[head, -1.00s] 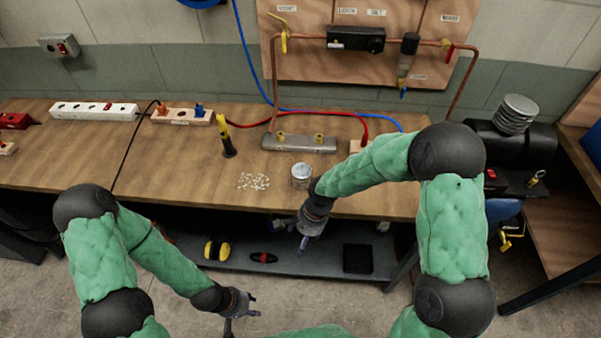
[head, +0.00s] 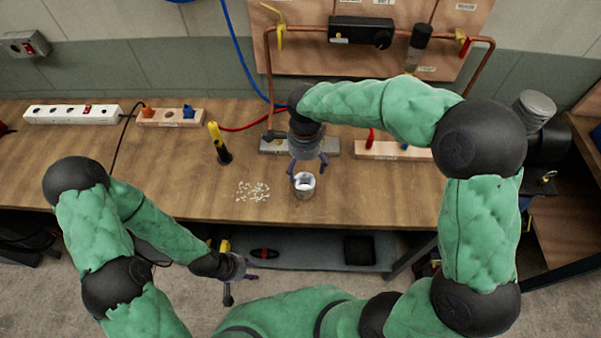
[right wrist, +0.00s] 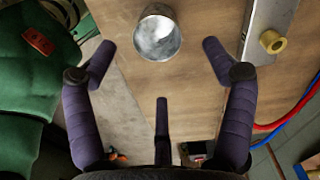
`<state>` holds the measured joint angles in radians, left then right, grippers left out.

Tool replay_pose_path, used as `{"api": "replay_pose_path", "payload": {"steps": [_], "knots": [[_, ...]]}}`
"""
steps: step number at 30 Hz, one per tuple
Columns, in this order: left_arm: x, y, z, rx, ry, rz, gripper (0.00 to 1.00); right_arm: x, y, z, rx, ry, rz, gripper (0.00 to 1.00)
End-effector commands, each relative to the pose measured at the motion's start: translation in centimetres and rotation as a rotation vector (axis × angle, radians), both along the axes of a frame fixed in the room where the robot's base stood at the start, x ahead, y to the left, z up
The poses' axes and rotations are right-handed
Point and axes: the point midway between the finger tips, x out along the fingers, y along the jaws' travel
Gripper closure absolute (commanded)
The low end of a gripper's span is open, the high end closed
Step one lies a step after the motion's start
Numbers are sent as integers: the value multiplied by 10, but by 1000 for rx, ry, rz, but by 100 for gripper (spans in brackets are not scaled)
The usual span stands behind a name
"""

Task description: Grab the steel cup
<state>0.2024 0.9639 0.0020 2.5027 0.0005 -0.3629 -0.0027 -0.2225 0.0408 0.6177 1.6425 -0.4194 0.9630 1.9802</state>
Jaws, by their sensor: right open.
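The steel cup (head: 305,188) stands on the wooden workbench near its front edge, just to the right of a patch of small white pieces. My right gripper (head: 307,168) is open and empty above and behind the cup, its fingers pointing down toward it. In the right wrist view the cup (right wrist: 157,36) lies ahead, between the lines of the spread purple fingers (right wrist: 160,62), with a gap on both sides. My left gripper (head: 242,288) hangs in front of the bench, its fingers spread and empty.
The white pieces (head: 253,191) and a yellow-and-black tool (head: 219,143) are left of the cup. A metal block with yellow fittings (head: 268,146) and a wooden block (head: 390,151) lie behind it. Copper pipes (head: 483,75) run along the backboard. The bench left of the white pieces (head: 130,165) is clear.

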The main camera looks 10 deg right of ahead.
Motion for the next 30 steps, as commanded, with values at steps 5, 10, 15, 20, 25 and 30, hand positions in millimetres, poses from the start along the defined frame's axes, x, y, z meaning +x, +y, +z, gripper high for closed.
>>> {"api": "replay_pose_path", "payload": {"steps": [5,10,15,20,25,30], "knots": [[-1,0,-6,0,2,-1,60,-1,0,-24,-2,4,-1,16],[-1,0,-11,0,2,-1,60,-1,0,-47,-1,4,0,16],[-1,0,-13,0,2,-1,60,-1,0,-56,0,2,-1,16],[-1,0,-16,0,1,0,60,-2,0,-66,-1,3,0,16],[-1,0,-25,0,1,0,60,-4,0,-91,-1,4,0,16],[-1,0,-29,0,1,0,60,-3,0,-107,0,2,1,16]]}}
